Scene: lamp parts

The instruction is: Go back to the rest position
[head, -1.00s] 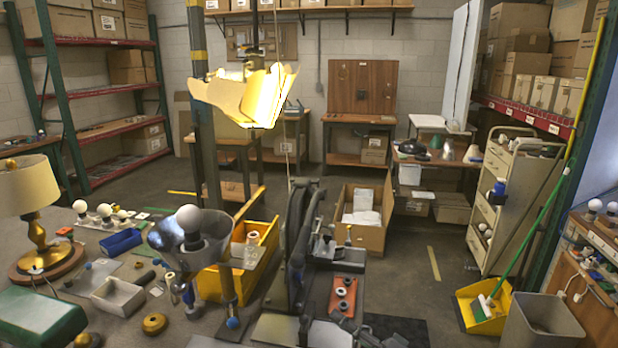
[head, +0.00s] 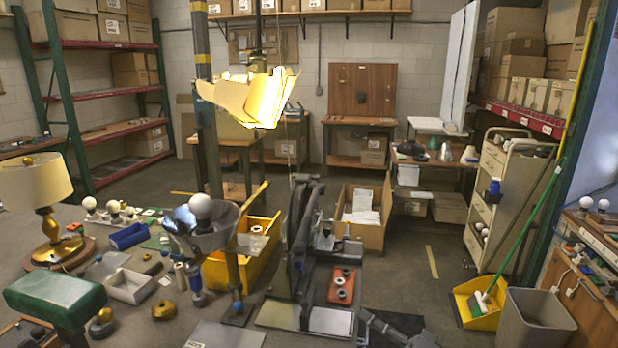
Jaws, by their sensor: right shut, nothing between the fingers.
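My right gripper (head: 388,329) shows dark grey at the bottom edge, right of centre, over a black mat (head: 372,321). It is shut and empty, and the arm behind it is cut off by the frame. My left gripper is not in view. A lamp with a cream shade (head: 35,184) and a brass stem stands at the left of the grey table. A white bulb (head: 200,206) sits in a grey funnel-like shade (head: 203,237) at the middle left, apart from my right gripper.
A black press-like stand (head: 303,240) rises left of my right gripper, with a red block (head: 341,286) beside it. A green padded piece (head: 56,296) and a white tray (head: 130,286) lie at left. A grey bin (head: 536,322) stands at right.

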